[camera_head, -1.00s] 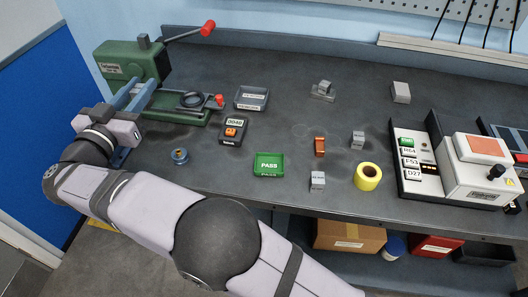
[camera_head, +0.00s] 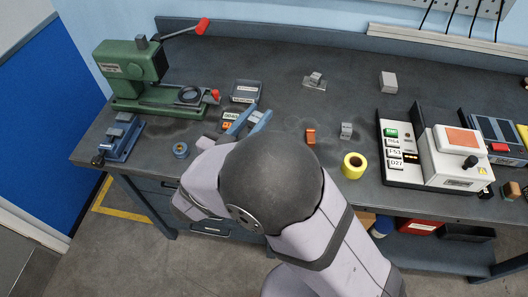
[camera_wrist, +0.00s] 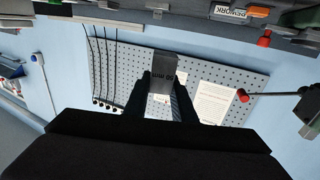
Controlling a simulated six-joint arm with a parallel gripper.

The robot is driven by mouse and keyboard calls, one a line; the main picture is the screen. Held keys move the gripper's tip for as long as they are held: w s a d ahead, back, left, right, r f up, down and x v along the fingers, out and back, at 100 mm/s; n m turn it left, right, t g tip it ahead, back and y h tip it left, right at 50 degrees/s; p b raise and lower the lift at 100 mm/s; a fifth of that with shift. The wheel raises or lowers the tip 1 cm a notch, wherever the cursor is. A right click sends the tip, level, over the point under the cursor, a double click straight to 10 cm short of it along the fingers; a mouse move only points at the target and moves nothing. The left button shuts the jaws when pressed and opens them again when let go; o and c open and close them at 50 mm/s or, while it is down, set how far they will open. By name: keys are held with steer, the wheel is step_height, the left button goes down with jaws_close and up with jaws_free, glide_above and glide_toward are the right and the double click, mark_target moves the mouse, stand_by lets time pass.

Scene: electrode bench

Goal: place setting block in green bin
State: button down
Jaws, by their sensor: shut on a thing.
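I cannot make out this block in the head view. The green PASS bin is hidden behind my arm in the head view, and the wrist view does not show it.
An orange block (camera_head: 310,136), a grey block (camera_head: 346,130) and a yellow tape roll (camera_head: 354,165) stand to the right. A green press (camera_head: 135,75) is at left.

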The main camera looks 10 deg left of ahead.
steer(key=shift+s+d+f, duration=0.1)
steer(key=shift+s+d, duration=0.15)
steer(key=shift+d, duration=0.4)
steer(key=shift+m+h, duration=0.3)
steer(key=shift+s+d+f+p, duration=0.1)
steer(key=shift+d+f+p, duration=0.1)
steer(key=shift+f, duration=2.15)
steer(key=shift+s+d+f+p, duration=0.1)
steer(key=shift+f+p, duration=0.05)
steer(key=shift+f, duration=2.15)
steer(key=shift+f, duration=0.15)
steer(key=c, duration=1.5)
jaws_free()
steer(key=b+v, duration=0.3)
steer(key=v, duration=0.9)
steer(key=shift+r, duration=0.25)
